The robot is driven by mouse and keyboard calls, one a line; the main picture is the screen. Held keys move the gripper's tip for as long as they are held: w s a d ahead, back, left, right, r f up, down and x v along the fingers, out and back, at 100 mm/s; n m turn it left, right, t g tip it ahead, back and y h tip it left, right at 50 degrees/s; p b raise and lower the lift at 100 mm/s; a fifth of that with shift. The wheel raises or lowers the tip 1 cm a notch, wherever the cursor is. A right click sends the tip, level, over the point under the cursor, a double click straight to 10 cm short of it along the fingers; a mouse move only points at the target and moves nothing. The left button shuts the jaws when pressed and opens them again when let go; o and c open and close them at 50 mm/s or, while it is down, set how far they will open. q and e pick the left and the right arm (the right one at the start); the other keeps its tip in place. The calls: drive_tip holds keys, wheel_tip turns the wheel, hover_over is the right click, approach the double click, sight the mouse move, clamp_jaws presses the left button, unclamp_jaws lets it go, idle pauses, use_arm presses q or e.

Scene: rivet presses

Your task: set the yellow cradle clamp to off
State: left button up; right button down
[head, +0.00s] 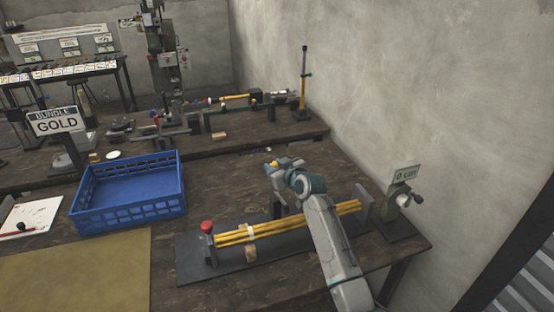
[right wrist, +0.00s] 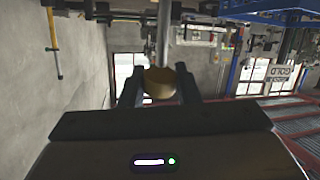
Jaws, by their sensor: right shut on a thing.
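The cradle (head: 190,262) is a dark plate with end posts, and a bundle of yellow rods (head: 290,224) lies in it. A red knob (head: 207,227) tops the post at the cradle's left end. My right gripper (head: 272,166) is above the cradle's far side, shut on a yellow knob (head: 274,162). In the right wrist view the yellow knob (right wrist: 160,82) sits between the two dark fingers, at the end of a grey metal rod (right wrist: 163,35). My arm hides part of the cradle and the lever's base. My left gripper is not in view.
A blue crate (head: 130,195) stands left of the cradle, beside a "BUNDLE GOLD" sign (head: 55,121). A crank device with a small sign (head: 404,200) stands at the bench's right end near the wall. A tan mat (head: 75,275) lies front left. The bench behind the gripper is mostly clear.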

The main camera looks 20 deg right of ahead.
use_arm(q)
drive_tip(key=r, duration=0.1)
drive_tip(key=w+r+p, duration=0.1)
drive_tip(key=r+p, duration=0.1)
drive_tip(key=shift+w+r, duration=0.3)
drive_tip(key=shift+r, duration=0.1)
use_arm(e)
drive_tip(key=w+f+m+g, duration=0.1)
drive_tip(key=w+f+g, duration=0.2)
drive_tip(key=w+g, duration=0.3)
drive_tip(key=shift+w+a+f+h, duration=0.15)
drive_tip(key=shift+w+f+h, duration=0.25)
drive_tip(key=shift+w, duration=0.4)
drive_tip(key=c, duration=1.1)
unclamp_jaws()
drive_tip(key=shift+w+f, duration=0.1)
use_arm(q)
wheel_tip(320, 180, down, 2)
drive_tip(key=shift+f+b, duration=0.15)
drive_tip(key=shift+b, duration=0.9)
use_arm(e)
drive_tip(key=v, duration=1)
drive_tip(key=shift+r, duration=0.4)
